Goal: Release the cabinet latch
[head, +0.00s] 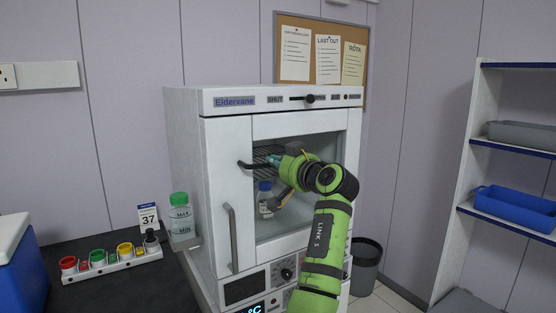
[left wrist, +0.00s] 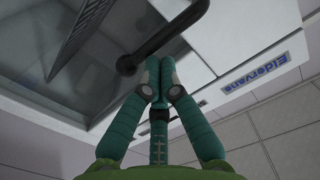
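The white cabinet (head: 215,130), labelled Eldervane, stands in the middle of the head view, its windowed door appearing closed. A black lever-like bar (head: 246,164) sticks out at the window's upper left; it also shows in the left wrist view (left wrist: 148,52). A black knob (head: 310,98) sits on a slot in the top panel, right of the word SHUT. I cannot tell which part is the latch. My left gripper (head: 272,159) is at the bar's right, its teal fingertips together in the left wrist view (left wrist: 162,68). Contact with the bar is unclear. My right gripper is not in view.
A grey vertical handle (head: 231,238) is on the cabinet's lower left front. A blue-capped bottle (head: 265,200) shows through the window. A green-capped bottle (head: 180,220) stands at the cabinet's left. A bin (head: 366,268) and shelves (head: 505,140) are at right.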

